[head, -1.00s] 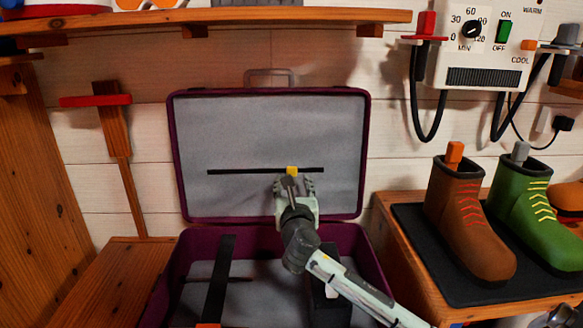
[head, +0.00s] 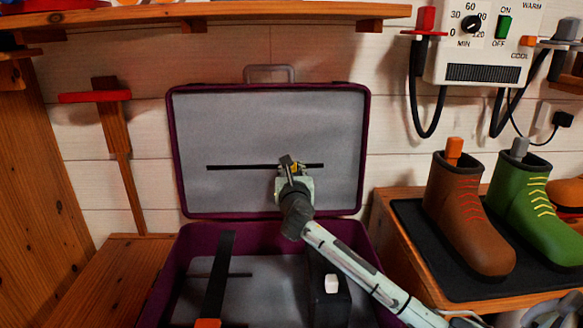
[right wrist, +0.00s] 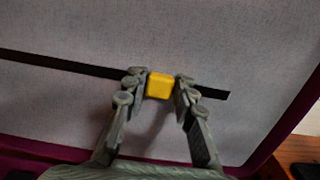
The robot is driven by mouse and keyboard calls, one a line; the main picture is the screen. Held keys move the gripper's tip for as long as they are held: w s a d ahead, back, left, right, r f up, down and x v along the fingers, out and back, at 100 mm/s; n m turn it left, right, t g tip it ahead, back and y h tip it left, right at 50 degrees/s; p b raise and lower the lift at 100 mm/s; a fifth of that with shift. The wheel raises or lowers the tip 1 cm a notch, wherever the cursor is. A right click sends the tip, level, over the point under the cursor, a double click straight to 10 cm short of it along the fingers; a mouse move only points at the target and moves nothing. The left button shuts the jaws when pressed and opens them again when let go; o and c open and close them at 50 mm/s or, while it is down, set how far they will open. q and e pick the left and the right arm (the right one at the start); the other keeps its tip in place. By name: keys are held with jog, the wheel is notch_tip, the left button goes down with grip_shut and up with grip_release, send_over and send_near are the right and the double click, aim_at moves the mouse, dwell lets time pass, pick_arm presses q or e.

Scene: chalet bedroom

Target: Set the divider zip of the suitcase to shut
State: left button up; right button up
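The open purple suitcase (head: 174,150) has its grey-lined lid standing upright. The divider zip (head: 235,168) is a straight black strip across the lid lining. Its yellow slider (right wrist: 160,85) sits right of the strip's middle, with a short length of black to its right. In the head view the right gripper (head: 291,163) partly hides the slider. My left gripper is not in view.
The suitcase base holds a black strap (head: 218,270) with an orange end and a black block with a white piece (head: 332,284). Brown (head: 455,215) and green (head: 515,215) boots stand on a dark mat at right. A shelf (head: 250,17) runs above the lid.

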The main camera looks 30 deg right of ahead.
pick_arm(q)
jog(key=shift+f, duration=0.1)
pick_arm(e)
grip_shut()
jog(key=shift+a, duration=0.1)
